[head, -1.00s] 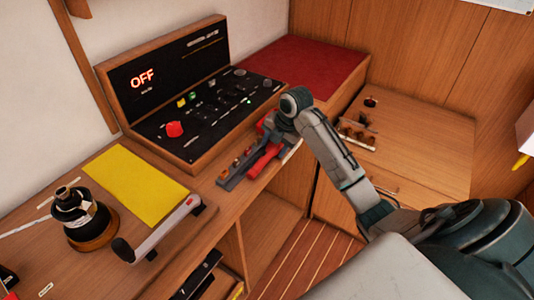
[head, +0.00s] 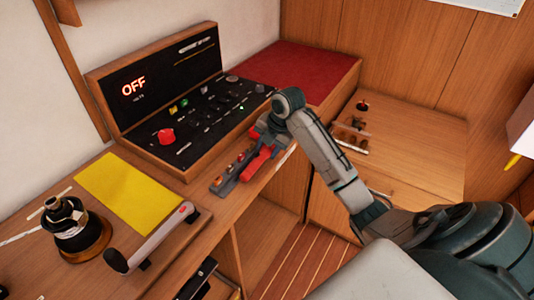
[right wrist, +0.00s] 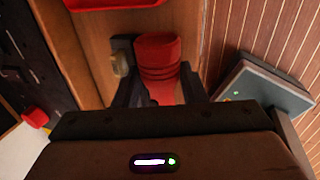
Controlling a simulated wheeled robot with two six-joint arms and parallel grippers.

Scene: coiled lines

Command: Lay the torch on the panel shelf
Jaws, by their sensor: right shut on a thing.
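The torch appears to be the red, ribbed cylinder (right wrist: 158,60) between the fingers of my right gripper (right wrist: 158,92) in the right wrist view. I cannot tell whether the torch touches the bench. The wooden shelf strip (head: 196,190) runs in front of the black control panel (head: 200,122). My left gripper is not in view.
A yellow sheet (head: 128,193) and a grey handle with a dark end (head: 158,236) lie left along the bench. A dark round instrument (head: 77,232) stands further left. A red cushion (head: 300,70) is behind the panel's right end. Open floor (head: 293,258) lies below the front edge.

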